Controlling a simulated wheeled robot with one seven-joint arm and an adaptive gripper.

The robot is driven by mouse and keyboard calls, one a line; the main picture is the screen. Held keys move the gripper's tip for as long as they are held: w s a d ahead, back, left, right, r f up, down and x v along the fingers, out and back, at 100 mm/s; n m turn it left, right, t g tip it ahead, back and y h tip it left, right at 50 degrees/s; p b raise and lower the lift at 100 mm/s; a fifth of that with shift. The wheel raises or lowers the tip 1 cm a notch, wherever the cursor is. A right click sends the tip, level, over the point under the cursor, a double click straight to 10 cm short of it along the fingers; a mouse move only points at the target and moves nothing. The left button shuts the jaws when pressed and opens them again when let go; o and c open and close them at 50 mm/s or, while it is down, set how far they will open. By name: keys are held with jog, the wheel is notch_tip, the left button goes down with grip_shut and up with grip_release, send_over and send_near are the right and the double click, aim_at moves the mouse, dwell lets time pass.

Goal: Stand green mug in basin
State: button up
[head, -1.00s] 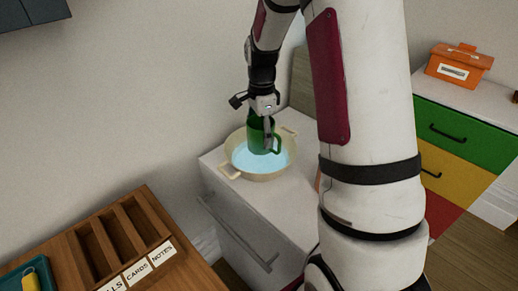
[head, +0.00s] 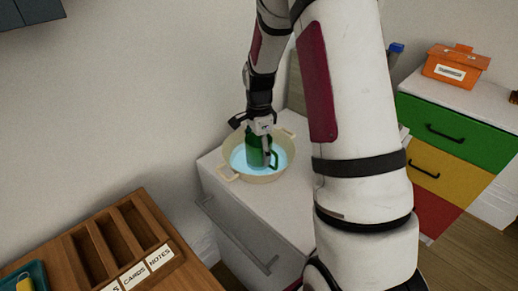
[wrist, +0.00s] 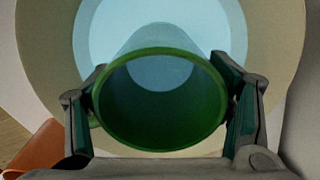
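The green mug (head: 252,155) is upright inside the cream basin (head: 232,172), which has a light blue inner floor and two handles. The basin stands on a white cabinet top. My gripper (head: 260,148) is above the basin with its fingers around the mug. In the wrist view, the mug (wrist: 160,137) sits between the two fingers of my gripper (wrist: 162,105), one against each side, and its opening faces the camera. The basin (wrist: 48,50) shows beyond it. Whether the mug's base touches the basin floor is hard to tell.
The white cabinet (head: 292,208) has a long handle at its front. A wooden organiser (head: 112,240) with labelled slots is at lower left. An orange box (head: 455,65) sits on a cabinet with coloured drawers at right. An orange thing (wrist: 38,150) shows at lower left in the wrist view.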

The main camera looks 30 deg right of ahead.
jog(key=shift+r, duration=0.15)
notch_tip(320, 180, up, 12)
jog(key=p, duration=0.1)
jog(key=s+a+r+n+t, duration=0.1)
jog(key=s+a+r+n, duration=0.75)
jog(key=s+r, duration=0.2)
jog(key=s+a+n, duration=0.3)
jog(key=s+n, duration=0.3)
jog(key=s, duration=0.3)
jog(key=s+a+n+t, duration=0.1)
jog(key=s+a+n, duration=0.3)
jog(key=s, duration=0.5)
jog(key=shift+s+n+t, duration=0.3)
jog(key=shift+s+n, duration=0.1)
jog(key=shift+n, duration=0.45)
jog(key=shift+f, duration=0.1)
notch_tip(320, 180, up, 8)
jog(key=t+p, duration=0.1)
jog(key=p, duration=0.6)
jog(key=shift+t, duration=0.3)
